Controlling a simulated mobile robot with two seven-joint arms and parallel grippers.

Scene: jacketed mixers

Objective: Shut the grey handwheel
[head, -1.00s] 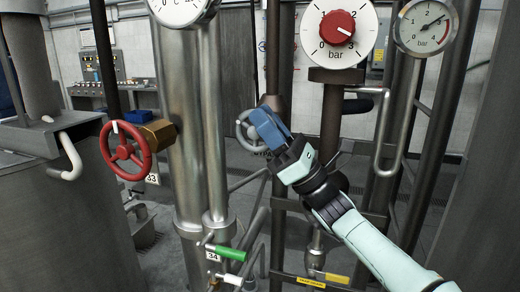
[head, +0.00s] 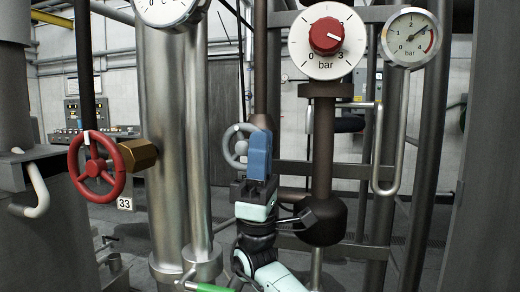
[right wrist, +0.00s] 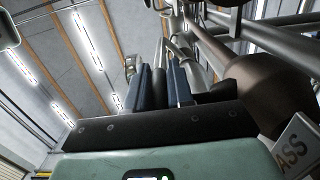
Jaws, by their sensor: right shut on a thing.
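The grey handwheel (head: 233,147) shows in the head view, left of the dark vertical pipe, with its right part hidden behind my right gripper. My right gripper (head: 259,148) has blue fingers pointing up and stands at the right side of the wheel, shut on its rim. In the right wrist view the two blue fingers (right wrist: 164,85) stand close together with a narrow grey piece between them. The exact contact is hard to see there. My left gripper is in neither view.
A red handwheel (head: 97,167) with a brass body is at the left, above a tag reading 33. A green lever (head: 212,287) is low in front. A red-knobbed dial (head: 326,37) and a pressure gauge (head: 411,38) are above right. Steel pipes (head: 160,130) stand close left.

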